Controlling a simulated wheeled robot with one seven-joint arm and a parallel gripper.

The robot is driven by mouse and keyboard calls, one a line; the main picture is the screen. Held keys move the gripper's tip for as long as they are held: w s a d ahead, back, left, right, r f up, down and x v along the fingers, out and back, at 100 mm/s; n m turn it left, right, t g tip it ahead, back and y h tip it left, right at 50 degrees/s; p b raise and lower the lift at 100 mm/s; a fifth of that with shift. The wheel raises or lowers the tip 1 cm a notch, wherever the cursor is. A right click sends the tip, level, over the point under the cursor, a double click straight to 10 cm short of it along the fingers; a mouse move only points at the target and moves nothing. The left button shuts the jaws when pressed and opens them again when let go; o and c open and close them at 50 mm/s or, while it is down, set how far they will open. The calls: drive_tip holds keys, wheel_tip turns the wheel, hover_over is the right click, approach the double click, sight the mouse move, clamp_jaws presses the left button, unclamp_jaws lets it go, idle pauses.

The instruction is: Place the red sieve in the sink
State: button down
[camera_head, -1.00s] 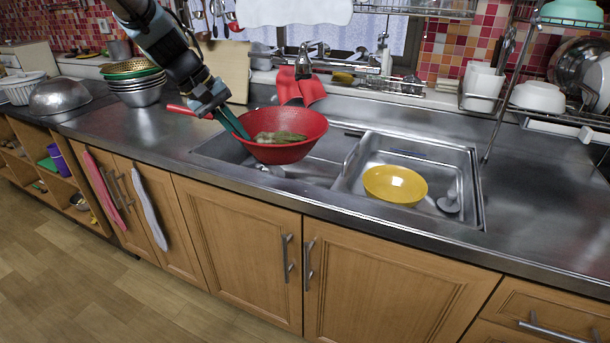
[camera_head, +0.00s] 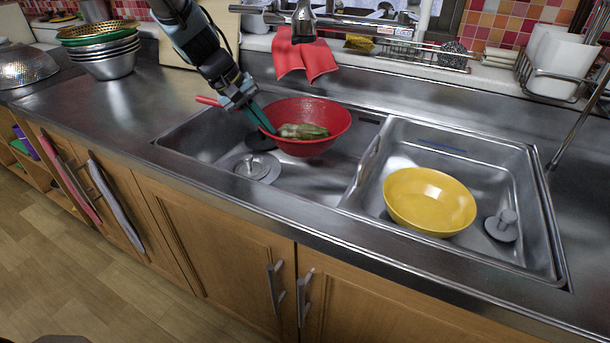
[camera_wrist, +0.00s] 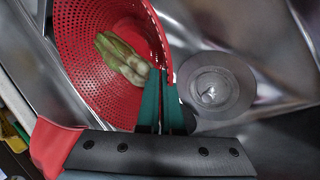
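The red sieve (camera_head: 308,120), a perforated bowl with green vegetables (camera_head: 303,131) in it, is at the left basin of the sink (camera_head: 215,135), toward its back. It looks nearly level; I cannot tell whether it touches the basin floor. My gripper (camera_head: 266,125) is shut on the sieve's left rim, its teal fingers pointing down. In the wrist view the fingers (camera_wrist: 162,80) close on the rim of the sieve (camera_wrist: 85,62), with the vegetables (camera_wrist: 122,58) inside. The sieve's handle shows left of my gripper, partly hidden behind it.
The right basin holds a yellow bowl (camera_head: 430,200) and a grey stopper (camera_head: 502,225). A drain (camera_head: 257,168) is in the left basin, in front of the sieve. A red cloth (camera_head: 305,62) hangs behind, below the faucet. Stacked bowls (camera_head: 103,50) stand at the far left. Counter left of the sink is clear.

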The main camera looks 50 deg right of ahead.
wheel_tip(320, 180, down, 10)
drive_tip(key=shift+w+d+f+p, duration=0.1)
drive_tip(key=shift+f+p, duration=0.15)
drive_tip(key=shift+p, duration=0.2)
drive_tip(key=c, duration=1.5)
unclamp_jaws()
drive_tip(key=shift+f, duration=0.2)
drive_tip(key=shift+c, duration=0.2)
drive_tip(key=o, duration=0.5)
drive_tip(key=shift+r, duration=0.1)
drive_tip(key=shift+c, duration=0.2)
drive_tip(key=shift+r, duration=0.2)
drive_tip(key=b+v, duration=0.1)
drive_tip(key=v, duration=1)
drive_tip(key=shift+a+r, duration=0.25)
drive_tip(key=shift+r, duration=0.05)
drive_tip(key=shift+w+d, duration=0.1)
